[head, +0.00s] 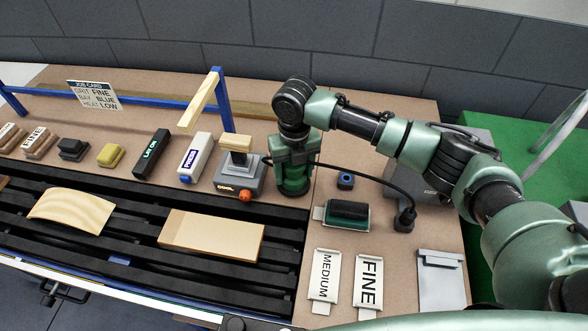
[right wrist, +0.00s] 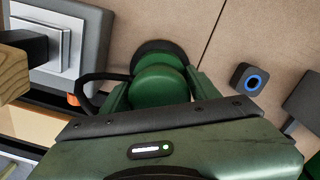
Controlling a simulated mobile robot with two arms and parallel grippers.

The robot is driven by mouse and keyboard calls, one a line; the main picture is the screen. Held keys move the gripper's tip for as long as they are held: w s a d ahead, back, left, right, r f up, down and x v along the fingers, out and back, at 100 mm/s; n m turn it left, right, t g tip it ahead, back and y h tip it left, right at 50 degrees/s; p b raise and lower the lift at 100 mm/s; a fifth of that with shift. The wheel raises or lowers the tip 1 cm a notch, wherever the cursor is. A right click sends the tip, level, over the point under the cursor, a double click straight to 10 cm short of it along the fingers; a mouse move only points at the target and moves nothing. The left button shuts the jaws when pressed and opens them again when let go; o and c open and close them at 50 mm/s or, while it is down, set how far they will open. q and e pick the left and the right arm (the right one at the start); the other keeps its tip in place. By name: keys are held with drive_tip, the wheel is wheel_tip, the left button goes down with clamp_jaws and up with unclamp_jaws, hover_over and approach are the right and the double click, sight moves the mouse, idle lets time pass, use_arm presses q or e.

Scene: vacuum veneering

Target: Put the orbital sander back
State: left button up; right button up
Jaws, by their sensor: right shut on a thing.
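The orbital sander has a round green body and a black pad; in the right wrist view the sander (right wrist: 160,78) sits between my right gripper's fingers. In the head view the sander (head: 292,186) is upright at the bench, right of the heat tool's base. My right gripper (head: 293,163) points down and is shut on it. I cannot tell whether its pad touches the bench. A black cord runs from near it to a black plug piece (head: 405,219) on the right. My left gripper is not in view.
A small black block with a blue ring (head: 345,180) and a dark green block on a pale plate (head: 347,213) lie to the right. MEDIUM (head: 324,275) and FINE (head: 368,281) sheets lie in front. A grey box with an orange knob (head: 240,178) stands close left. Black slats (head: 130,236) hold two wooden pieces.

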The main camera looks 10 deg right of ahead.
drive_tip(key=o, duration=1.4)
wheel_tip(320, 180, up, 11)
drive_tip(key=b, duration=0.2)
drive_tip(key=shift+b, duration=0.4)
drive_tip(key=shift+r, duration=0.6)
